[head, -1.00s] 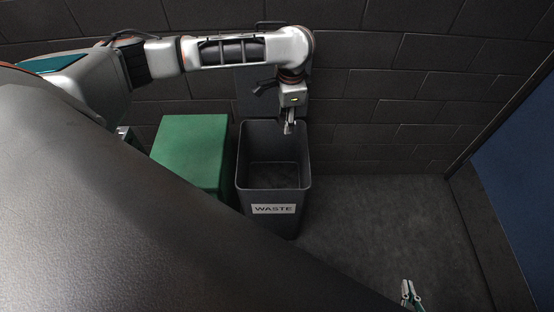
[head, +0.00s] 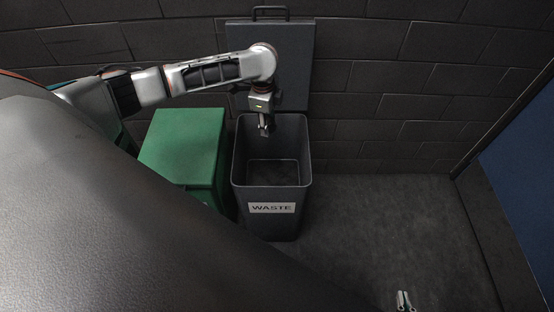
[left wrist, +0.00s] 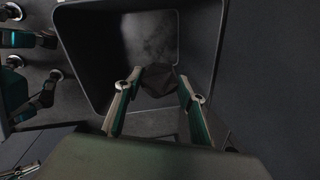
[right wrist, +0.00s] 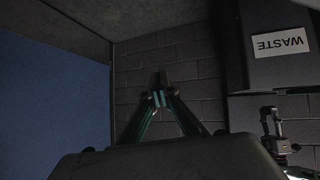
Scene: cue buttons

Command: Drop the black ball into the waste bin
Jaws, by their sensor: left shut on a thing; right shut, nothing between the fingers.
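The waste bin (head: 271,223) is a dark grey open box with a white WASTE label, standing against the back wall. My left gripper (head: 264,131) hangs over the back left of the bin's opening, pointing down. In the left wrist view the left gripper (left wrist: 156,95) is shut on the black ball (left wrist: 158,80), a dark faceted lump between its fingertips, with the bin's inside (left wrist: 150,35) beyond it. The ball is hard to make out in the head view. My right gripper (head: 404,299) is at the bottom edge of the head view; its fingertips (right wrist: 159,84) meet, empty, in the right wrist view.
A green box (head: 183,145) stands close to the bin's left side. The bin's dark raised lid (head: 290,60) leans at the back wall. A blue panel (head: 525,160) is at the right. The floor (head: 375,225) right of the bin is clear.

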